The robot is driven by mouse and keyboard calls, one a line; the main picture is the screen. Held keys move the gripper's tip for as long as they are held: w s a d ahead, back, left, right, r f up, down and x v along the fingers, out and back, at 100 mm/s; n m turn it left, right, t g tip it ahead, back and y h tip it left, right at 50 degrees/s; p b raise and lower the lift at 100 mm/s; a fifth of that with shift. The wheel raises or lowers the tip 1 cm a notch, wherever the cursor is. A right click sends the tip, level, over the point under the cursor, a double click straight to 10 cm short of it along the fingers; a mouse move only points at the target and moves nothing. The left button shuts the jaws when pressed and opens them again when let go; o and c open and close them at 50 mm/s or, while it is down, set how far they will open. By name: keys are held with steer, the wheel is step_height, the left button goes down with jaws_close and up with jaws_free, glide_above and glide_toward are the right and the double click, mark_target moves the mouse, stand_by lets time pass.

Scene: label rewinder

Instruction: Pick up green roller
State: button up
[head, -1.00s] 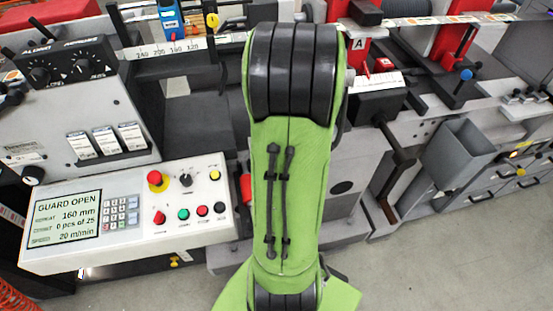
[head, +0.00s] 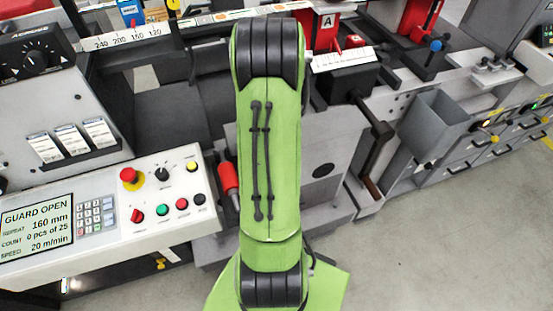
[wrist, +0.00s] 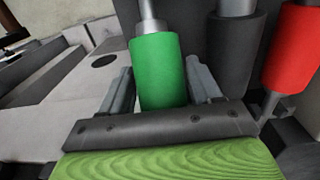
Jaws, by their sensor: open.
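The green roller (wrist: 158,70) is in the wrist view, a green cylinder on a metal shaft, just left of the picture's middle. My gripper (wrist: 162,85) is open, with one grey finger on each side of the green roller and gaps beside it. The roller's lower end is hidden behind the gripper's dark palm bar. In the head view, my green arm hides the gripper and the green roller.
A black roller (wrist: 232,50) and a red roller (wrist: 292,48) hang to the right of the green one. The red roller also shows in the head view (head: 228,177), close to my arm. A control panel (head: 110,240) stands at left, a grey bin (head: 428,130) at right.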

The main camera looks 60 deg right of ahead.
steer(key=shift+r, duration=0.15)
steer(key=c, duration=1.2)
